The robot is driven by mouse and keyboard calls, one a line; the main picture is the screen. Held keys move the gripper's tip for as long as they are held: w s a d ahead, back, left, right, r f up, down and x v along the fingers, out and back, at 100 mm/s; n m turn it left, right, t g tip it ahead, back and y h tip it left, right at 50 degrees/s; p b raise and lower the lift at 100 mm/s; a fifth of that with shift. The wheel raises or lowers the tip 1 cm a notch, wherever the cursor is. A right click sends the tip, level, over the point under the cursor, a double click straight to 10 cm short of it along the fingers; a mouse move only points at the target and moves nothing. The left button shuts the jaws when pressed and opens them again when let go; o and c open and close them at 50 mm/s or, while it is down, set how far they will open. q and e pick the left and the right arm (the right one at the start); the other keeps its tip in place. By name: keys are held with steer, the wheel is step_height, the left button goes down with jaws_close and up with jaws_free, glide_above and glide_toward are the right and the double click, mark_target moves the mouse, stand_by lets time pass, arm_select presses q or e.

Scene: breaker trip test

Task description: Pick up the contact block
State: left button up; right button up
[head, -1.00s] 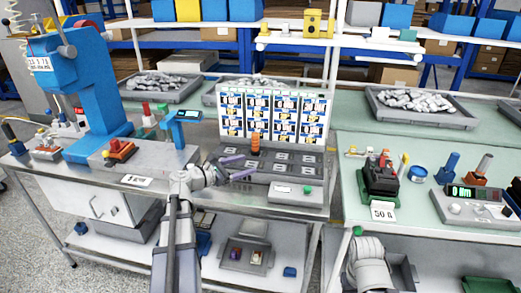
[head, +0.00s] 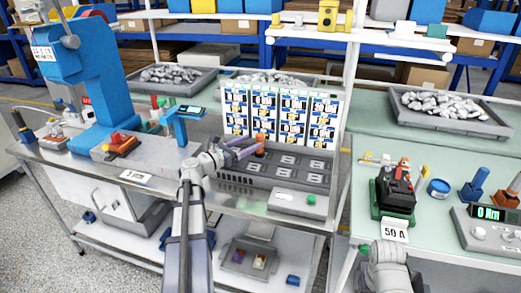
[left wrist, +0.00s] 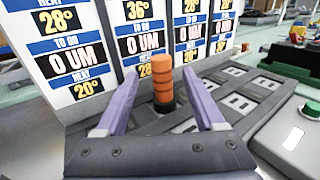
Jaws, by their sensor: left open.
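An orange ribbed cylinder on a dark base (head: 260,140) stands upright on the grey slotted fixture (head: 232,181); I take it for the contact block, though no label confirms this. My left gripper (head: 249,148) is open, its two purple fingers reaching toward the cylinder. In the left wrist view the orange cylinder (left wrist: 162,80) shows between and just beyond the open fingers. I cannot tell whether either finger touches it. My right gripper is out of view; only part of my right arm shows at the bottom right.
A display board (head: 283,115) with several panels stands close behind the fixture. A grey box with a green button (head: 311,199) is at the fixture's right front. A blue press (head: 112,85) stands left. A black device on a green base (head: 394,194) is on the right table.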

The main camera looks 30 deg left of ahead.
mark_target(260, 138)
arm_select(q)
steer(key=shift+x, duration=2.6)
steer(key=shift+d, duration=0.1)
jaws_close()
